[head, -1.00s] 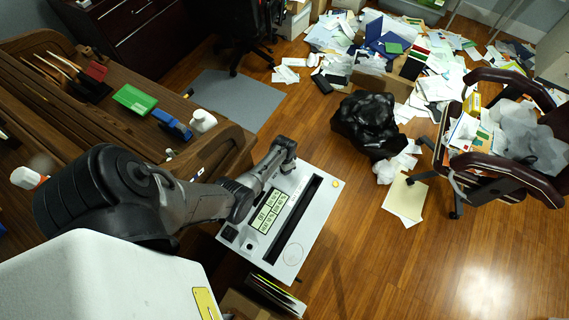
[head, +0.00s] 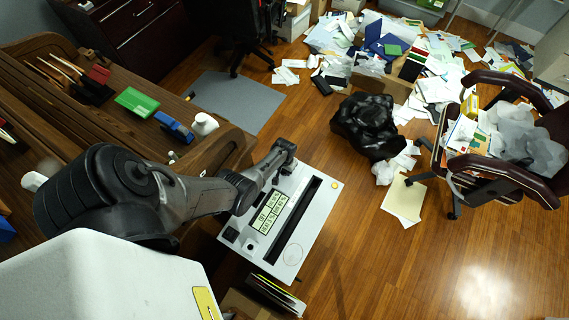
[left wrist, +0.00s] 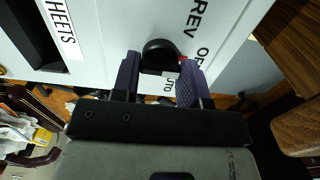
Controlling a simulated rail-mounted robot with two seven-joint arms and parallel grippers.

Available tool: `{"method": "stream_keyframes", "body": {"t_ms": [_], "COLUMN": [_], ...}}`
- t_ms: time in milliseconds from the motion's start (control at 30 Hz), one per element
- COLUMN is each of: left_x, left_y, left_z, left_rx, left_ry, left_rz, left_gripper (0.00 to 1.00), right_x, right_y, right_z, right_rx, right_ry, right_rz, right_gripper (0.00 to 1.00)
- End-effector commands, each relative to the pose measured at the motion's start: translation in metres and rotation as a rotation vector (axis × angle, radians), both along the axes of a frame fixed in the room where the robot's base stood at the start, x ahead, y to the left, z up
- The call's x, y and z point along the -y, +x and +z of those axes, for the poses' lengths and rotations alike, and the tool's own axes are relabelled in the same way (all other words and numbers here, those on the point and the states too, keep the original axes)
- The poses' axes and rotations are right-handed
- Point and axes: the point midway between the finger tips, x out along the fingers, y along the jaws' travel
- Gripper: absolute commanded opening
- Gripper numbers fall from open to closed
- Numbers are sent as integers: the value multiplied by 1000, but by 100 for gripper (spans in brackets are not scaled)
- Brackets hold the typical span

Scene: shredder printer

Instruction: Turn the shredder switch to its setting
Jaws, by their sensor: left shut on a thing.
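The shredder (head: 318,222) is a white-topped unit with a long dark slot, standing beside the desk in the head view. A pale lettered panel (head: 270,212) lies along its top. My left gripper (head: 286,148) is at the shredder's far end and hides the switch there. In the left wrist view, the switch is a round black knob (left wrist: 160,50) on the white face, with letters around it, partly hidden. My left gripper (left wrist: 158,82) has its two fingers on either side of the knob and is shut on it. My right gripper is not in view.
The wooden desk (head: 232,148) with a green tray (head: 137,102), a blue item and a white bottle (head: 205,123) is at left. A black bag (head: 365,122), loose papers and a paper-laden chair (head: 500,172) stand beyond. The floor at lower right is clear.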

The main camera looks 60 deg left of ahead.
Motion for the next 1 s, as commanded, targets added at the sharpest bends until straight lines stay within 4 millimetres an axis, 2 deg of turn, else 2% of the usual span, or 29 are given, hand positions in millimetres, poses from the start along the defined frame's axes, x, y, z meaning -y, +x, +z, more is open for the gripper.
{"method": "stream_keyframes", "body": {"t_ms": [367,400,633,867,1000], "left_x": [0,0,0,0,0], "left_y": [-1,-1,0,0,0], "left_z": [-1,-1,-1,0,9], "left_rx": [-1,-1,-1,0,0], "left_ry": [1,1,1,0,1], "left_rz": [3,3,2,2,2], "left_gripper": [17,42,64,66,66], "right_x": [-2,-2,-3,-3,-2], "right_y": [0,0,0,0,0], "right_z": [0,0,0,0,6], "right_rx": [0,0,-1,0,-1], "right_ry": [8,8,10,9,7], "right_rz": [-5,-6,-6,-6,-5], "right_gripper": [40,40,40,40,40]}}
